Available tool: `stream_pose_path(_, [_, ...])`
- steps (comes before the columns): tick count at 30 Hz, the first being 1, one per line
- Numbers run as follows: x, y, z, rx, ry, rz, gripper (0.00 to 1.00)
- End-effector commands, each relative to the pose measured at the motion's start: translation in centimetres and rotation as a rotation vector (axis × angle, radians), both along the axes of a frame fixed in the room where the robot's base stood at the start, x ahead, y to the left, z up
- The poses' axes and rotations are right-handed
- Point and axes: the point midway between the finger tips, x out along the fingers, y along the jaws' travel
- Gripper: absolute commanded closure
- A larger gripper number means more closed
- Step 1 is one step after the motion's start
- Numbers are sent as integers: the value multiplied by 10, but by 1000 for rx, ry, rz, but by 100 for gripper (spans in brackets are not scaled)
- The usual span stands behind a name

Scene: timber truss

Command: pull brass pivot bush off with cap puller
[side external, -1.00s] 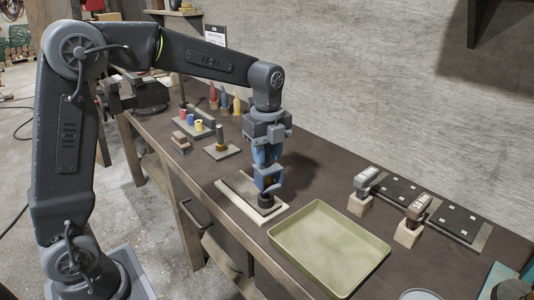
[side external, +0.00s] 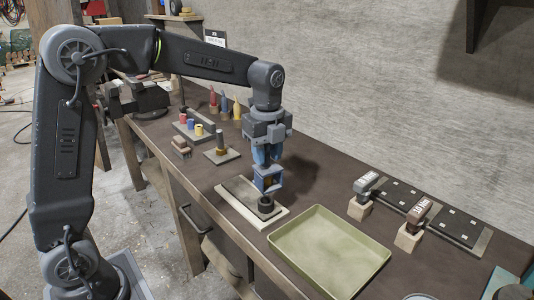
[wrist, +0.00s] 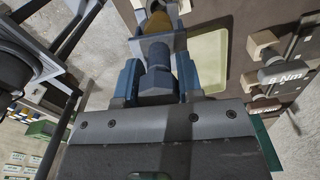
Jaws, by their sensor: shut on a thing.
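My gripper (side external: 268,158) is shut on the cap puller (side external: 267,178), a blue-grey open frame hanging below the fingers. In the wrist view, the gripper (wrist: 158,85) has its blue fingers on either side of the puller's dark bolt-like stem (wrist: 158,60). The brass pivot bush (wrist: 155,22) shows as a yellow-brown piece within the puller's frame. Below the puller, a dark round seat (side external: 266,203) stands on the dark plate of a pale board (side external: 250,212). The puller is just above this seat; whether they touch is hard to tell.
An empty olive tray (side external: 330,255) lies to the right of the board. Two torque tools (side external: 366,183) (side external: 418,213) on wooden blocks stand farther right. Several coloured pieces (side external: 195,127) and a post on a plate (side external: 221,150) stand behind left.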

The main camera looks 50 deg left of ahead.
Motion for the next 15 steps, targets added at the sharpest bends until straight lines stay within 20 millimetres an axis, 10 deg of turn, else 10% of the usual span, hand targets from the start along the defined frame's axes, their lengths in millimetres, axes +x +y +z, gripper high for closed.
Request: stream_pose_path(15, [0, 0, 8, 0, -1, 0, 100])
